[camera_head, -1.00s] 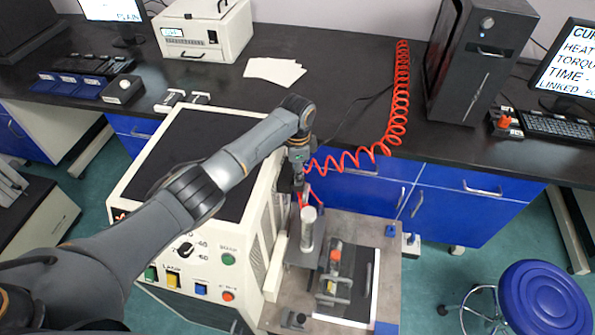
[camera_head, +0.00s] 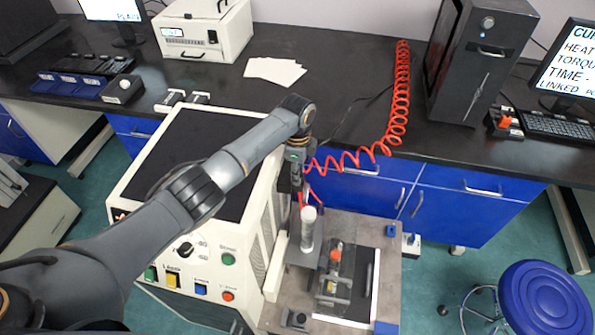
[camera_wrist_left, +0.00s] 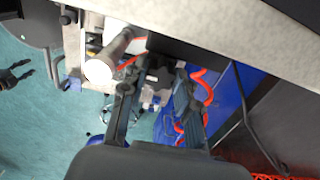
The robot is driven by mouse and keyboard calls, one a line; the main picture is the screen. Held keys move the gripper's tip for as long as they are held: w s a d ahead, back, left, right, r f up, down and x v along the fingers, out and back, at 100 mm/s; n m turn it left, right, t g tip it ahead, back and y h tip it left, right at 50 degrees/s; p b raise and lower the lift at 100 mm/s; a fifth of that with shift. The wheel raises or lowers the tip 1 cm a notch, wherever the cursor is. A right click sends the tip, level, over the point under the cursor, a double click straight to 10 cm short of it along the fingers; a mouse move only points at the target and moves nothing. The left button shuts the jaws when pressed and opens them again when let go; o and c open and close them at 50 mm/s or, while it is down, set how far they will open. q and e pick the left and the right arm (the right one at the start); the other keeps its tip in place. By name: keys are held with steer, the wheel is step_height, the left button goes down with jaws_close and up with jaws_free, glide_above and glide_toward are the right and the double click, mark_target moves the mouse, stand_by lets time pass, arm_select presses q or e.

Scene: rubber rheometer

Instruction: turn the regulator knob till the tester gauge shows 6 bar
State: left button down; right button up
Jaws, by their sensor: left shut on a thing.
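My left gripper (camera_head: 297,178) points down at the back right side of the cream tester (camera_head: 180,165), behind the metal cylinder (camera_head: 308,230). In the left wrist view its two fingers (camera_wrist_left: 158,92) stand on either side of a small grey part, which looks like the regulator knob (camera_wrist_left: 156,88), and the gripper is shut on it. In the head view the knob is hidden by the gripper. I cannot make out the tester gauge or its reading in either view.
A coiled red hose (camera_head: 398,105) runs from the bench to beside my left gripper. A guarded press fixture (camera_head: 335,275) stands on the grey plate in front. A dark computer tower (camera_head: 475,65) is on the bench, and a blue stool (camera_head: 535,300) stands at the right.

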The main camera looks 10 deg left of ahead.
arm_select(q)
steer(key=shift+d, duration=0.1)
steer(key=c, duration=1)
jaws_free()
step_height(320, 180, up, 12)
stand_by(0.5)
